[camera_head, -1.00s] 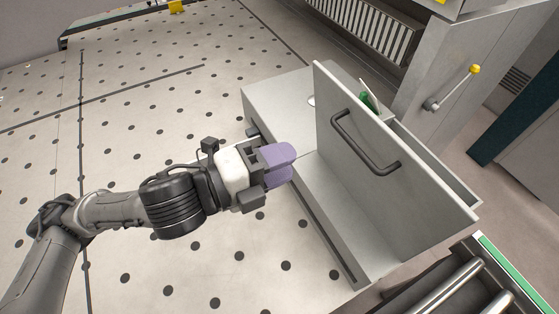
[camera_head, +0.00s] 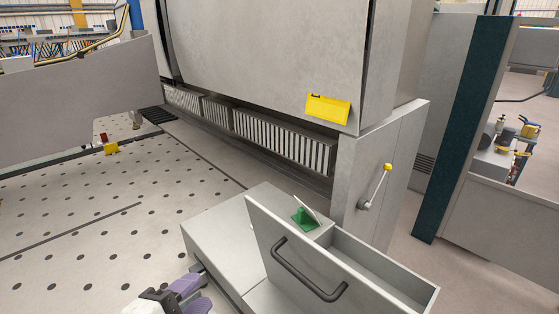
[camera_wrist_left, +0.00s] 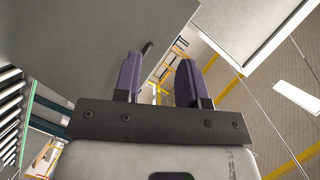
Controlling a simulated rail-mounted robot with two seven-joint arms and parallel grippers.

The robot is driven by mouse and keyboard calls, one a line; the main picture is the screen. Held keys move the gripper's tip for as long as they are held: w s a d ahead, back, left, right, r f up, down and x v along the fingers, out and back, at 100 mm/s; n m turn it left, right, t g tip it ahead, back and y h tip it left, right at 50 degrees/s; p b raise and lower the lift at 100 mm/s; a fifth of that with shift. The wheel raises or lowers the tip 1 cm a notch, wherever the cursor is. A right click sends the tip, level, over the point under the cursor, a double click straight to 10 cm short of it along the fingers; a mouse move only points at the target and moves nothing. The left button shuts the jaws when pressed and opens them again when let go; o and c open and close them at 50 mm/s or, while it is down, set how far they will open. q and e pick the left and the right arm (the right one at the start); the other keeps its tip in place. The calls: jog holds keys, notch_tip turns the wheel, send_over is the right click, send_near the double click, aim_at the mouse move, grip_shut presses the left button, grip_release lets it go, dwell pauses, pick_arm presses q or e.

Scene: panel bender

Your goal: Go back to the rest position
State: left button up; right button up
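My left gripper (camera_head: 194,294) shows at the bottom edge of the head view, to the left of the grey drawer box and its handle. Its two purple fingers also show in the left wrist view (camera_wrist_left: 160,72), with a clear gap between them and nothing held. Most of the left arm is below the head view. My right gripper is in neither view.
The drawer front (camera_head: 330,270) has a dark bar handle (camera_head: 305,275). The large grey machine (camera_head: 270,60) stands behind.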

pick_arm(q)
jog(key=w+a+r+n+t+y, duration=0.2)
jog(key=a+n+y, duration=0.25)
jog(key=n, duration=0.25)
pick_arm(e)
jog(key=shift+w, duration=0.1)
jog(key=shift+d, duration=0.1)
pick_arm(q)
jog(key=s+a+f+n+g+y, duration=0.1)
jog(key=s+f+n+g, duration=0.1)
jog(key=f, duration=0.4)
jog(key=s+a+f+n+g+y, duration=0.1)
jog(key=a+f+n, duration=0.1)
jog(key=f, duration=0.4)
jog(key=s+a+f+n+g, duration=0.1)
jog(key=s+f+n+g, duration=0.15)
jog(key=f, duration=0.35)
jog(key=s+f+n+g, duration=0.3)
jog(key=s+f+g, duration=0.4)
jog(key=s+f, duration=1.3)
jog(key=w+r+p+v, duration=0.1)
jog(key=w+p+v, duration=0.2)
jog(key=p+v, duration=0.9)
jog(key=shift+r+p, duration=0.35)
jog(key=shift+p, duration=0.65)
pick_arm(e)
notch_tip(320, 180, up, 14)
